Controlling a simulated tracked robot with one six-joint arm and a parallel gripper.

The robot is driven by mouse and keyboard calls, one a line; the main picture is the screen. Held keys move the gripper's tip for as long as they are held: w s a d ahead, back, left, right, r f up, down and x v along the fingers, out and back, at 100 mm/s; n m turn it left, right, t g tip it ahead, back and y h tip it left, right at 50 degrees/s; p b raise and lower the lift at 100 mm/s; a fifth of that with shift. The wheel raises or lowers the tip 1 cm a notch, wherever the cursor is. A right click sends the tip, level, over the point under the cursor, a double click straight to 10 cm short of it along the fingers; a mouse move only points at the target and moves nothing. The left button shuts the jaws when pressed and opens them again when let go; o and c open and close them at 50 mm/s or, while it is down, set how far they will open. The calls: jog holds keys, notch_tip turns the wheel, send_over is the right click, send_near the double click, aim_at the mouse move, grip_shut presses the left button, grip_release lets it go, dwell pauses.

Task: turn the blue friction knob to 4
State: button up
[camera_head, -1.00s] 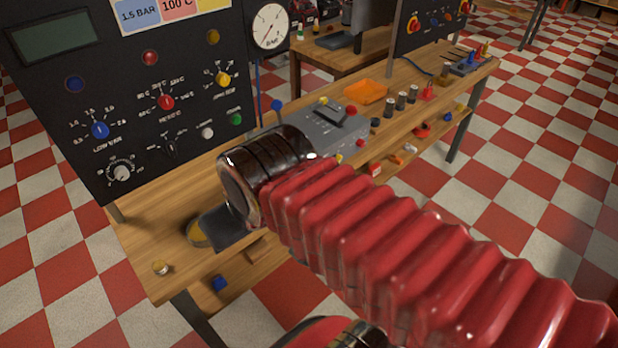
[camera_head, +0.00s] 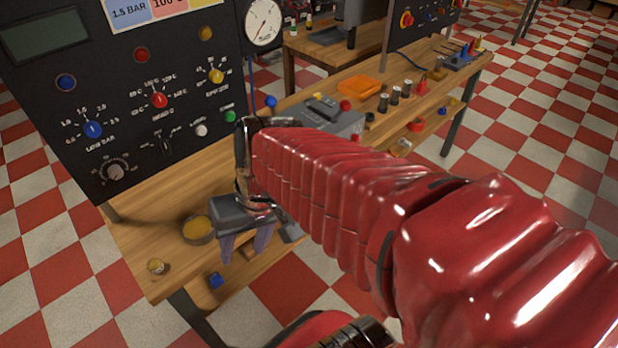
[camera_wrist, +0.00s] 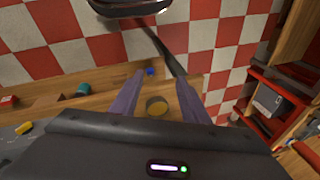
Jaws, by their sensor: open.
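A blue knob (camera_head: 93,129) with a numbered scale sits on the front of the black panel (camera_head: 60,90) at the left of the head view. The label under it looks like "LOW BAR", and I cannot read the word friction on any control. Another black panel at the back right carries small controls, too small to read. My gripper (camera_head: 243,252) points down over the near part of the wooden bench, right of and below the blue knob and apart from it. Its two grey fingers are spread and empty. They also show in the wrist view (camera_wrist: 163,78).
A red knob (camera_head: 158,99), a yellow knob (camera_head: 216,75) and a black-and-silver dial (camera_head: 115,172) share the panel. A round yellow-filled dish (camera_head: 198,229) is beside my gripper. A grey box (camera_head: 335,120) and an orange tray (camera_head: 361,87) stand farther along the bench.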

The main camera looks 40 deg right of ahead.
jog(key=w+d+f+m+t+y, duration=0.4)
jog(key=d+f+m+t, duration=0.1)
jog(key=d+m, duration=0.2)
jog(key=w+d+f+m+t+y, duration=0.4)
jog(key=d+m, duration=0.3)
jog(key=d, duration=0.1)
jog(key=s+d+f+m+t+h, duration=0.2)
jog(key=d+f+m+t+h, duration=0.1)
jog(key=d, duration=0.5)
jog(key=s+d+f+m+t+h, duration=0.3)
jog(key=d+f+m+h, duration=0.2)
jog(key=d+m+h, duration=0.1)
jog(key=d+h, duration=0.1)
jog(key=d, duration=0.1)
jog(key=shift+s+d+m+t, duration=0.2)
jog(key=shift+d+m+t, duration=0.2)
jog(key=shift+w, duration=0.1)
jog(key=w, duration=1.3)
jog(key=shift+w+a, duration=0.25)
jog(key=shift+w, duration=0.1)
jog(key=shift+c, duration=0.2)
